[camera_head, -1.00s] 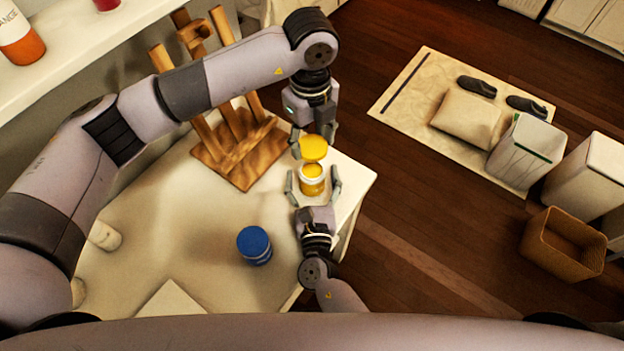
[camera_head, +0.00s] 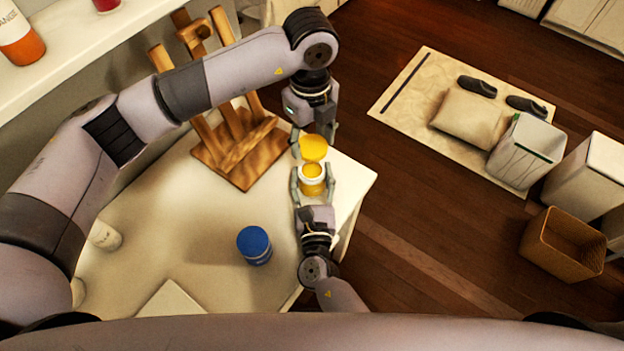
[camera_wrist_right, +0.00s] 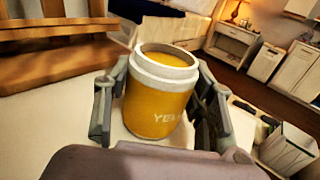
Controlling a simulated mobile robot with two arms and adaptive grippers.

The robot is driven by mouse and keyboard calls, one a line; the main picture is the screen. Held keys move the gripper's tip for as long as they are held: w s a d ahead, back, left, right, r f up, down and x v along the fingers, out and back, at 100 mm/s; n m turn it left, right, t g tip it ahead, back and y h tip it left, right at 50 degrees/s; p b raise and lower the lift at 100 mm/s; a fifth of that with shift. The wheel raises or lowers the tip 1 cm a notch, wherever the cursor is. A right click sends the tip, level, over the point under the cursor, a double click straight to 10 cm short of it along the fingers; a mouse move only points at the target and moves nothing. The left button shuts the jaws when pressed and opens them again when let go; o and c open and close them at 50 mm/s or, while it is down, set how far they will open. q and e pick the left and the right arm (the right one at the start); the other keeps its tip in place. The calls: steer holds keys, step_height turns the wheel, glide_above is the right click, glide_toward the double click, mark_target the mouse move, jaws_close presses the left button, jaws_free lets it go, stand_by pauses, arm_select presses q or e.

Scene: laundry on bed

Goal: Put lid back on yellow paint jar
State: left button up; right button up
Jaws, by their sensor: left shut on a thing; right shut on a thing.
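The yellow paint jar (camera_head: 312,186) stands upright near the table's right edge, its white-rimmed mouth open with yellow paint inside. It also shows in the right wrist view (camera_wrist_right: 158,95), with lettering on its side. My right gripper (camera_head: 312,184) is shut on the jar, a finger on either side. The yellow lid (camera_head: 314,147) is off the jar, just behind and above its mouth in the head view. My left gripper (camera_head: 314,142) points down and is shut on the lid. The lid does not show in the right wrist view.
A blue jar (camera_head: 254,246) stands on the white table (camera_head: 190,220) left of my right gripper. A wooden easel (camera_head: 240,150) stands behind, left of my left gripper. A white container (camera_head: 105,235) is at the left. The table between easel and blue jar is clear.

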jaws_close()
arm_select(q)
glide_above(311, 170)
steer(key=shift+f, duration=2.5)
steer(key=shift+f, duration=0.1)
steer(key=shift+f, duration=0.8)
steer(key=shift+f, duration=0.55)
